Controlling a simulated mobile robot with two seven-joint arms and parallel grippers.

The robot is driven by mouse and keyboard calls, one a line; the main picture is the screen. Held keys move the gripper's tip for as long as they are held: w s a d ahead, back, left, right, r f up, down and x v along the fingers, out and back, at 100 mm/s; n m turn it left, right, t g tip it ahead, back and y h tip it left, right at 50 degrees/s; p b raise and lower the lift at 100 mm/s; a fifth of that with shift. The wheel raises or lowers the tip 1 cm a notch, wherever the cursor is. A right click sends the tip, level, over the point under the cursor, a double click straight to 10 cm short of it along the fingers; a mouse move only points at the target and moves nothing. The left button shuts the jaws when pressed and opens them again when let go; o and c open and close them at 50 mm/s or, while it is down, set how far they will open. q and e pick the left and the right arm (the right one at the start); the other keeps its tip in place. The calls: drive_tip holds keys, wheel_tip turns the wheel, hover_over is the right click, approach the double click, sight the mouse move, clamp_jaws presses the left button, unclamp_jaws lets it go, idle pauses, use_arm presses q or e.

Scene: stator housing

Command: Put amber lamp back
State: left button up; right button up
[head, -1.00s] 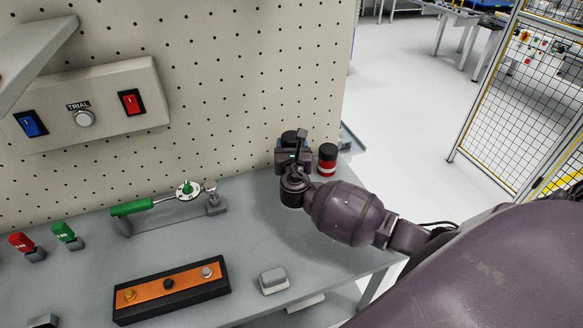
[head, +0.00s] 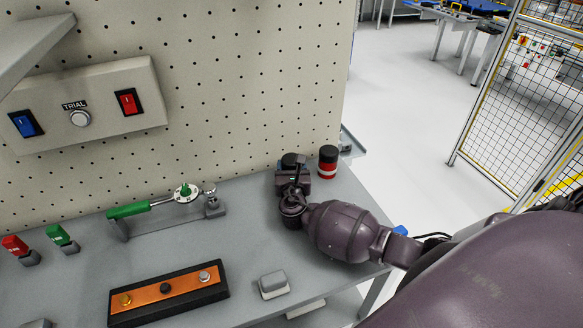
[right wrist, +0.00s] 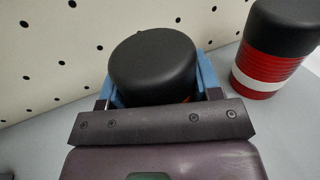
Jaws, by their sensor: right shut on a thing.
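My right gripper (head: 291,174) is at the back right of the grey bench, close to the pegboard. Its blue fingers (right wrist: 207,75) are shut on the amber lamp (right wrist: 153,66), a round piece with a black cap. Only a sliver of orange-red shows below the cap; the rest is hidden by the gripper. The cap also shows in the head view (head: 291,160). I cannot tell whether the lamp's base touches the bench. My left gripper is not in view.
A red lamp (head: 327,163) with a white band and black cap stands just right of my right gripper, apart from it. A green-handled tool on a stand (head: 165,206), an orange panel (head: 167,290) and a grey block (head: 272,285) are further left and forward.

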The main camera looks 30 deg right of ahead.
drive_tip(key=shift+f, duration=0.15)
drive_tip(key=o, duration=0.9)
drive_tip(key=shift+o, duration=0.3)
